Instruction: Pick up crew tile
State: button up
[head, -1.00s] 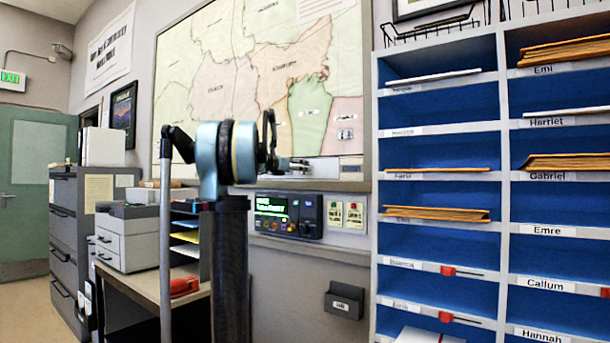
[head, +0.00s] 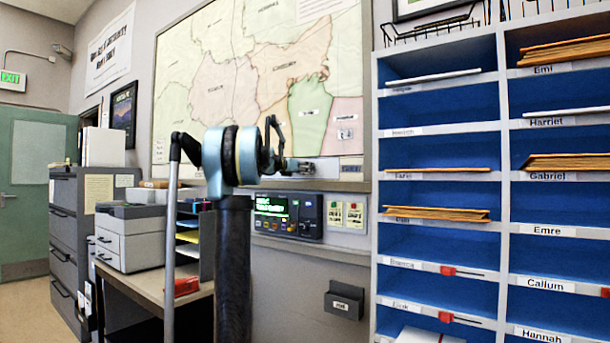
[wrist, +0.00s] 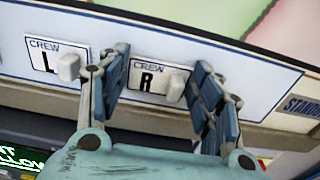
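Two white crew tiles sit side by side on a pale strip along the lower edge of the wall map. In the wrist view the tile marked L (wrist: 45,57) is at the left and the tile marked R (wrist: 148,80) is in the middle. Each has a small pale knob at its right side. My gripper (wrist: 160,72) is open, with its blue fingers on either side of the R tile and its knob. Nothing is held between them. Whether the fingers touch the strip I cannot tell. In the head view my gripper (head: 300,168) is small beside the map's lower edge.
A control panel (head: 288,214) with a green display is on the wall just below. A blue-backed pigeonhole rack (head: 440,152) with envelopes stands to the right. A desk with a printer (head: 130,235) and a red stapler-like object (head: 187,286) is at the left. A small dark wall box (head: 344,300) hangs lower down.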

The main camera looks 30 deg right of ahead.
aim_at(306, 153)
jog(key=r, duration=0.7)
jog(key=shift+s+a, duration=0.15)
jog(key=shift+a, duration=0.25)
jog(key=f+v, duration=0.1)
jog(key=v, duration=1.8)
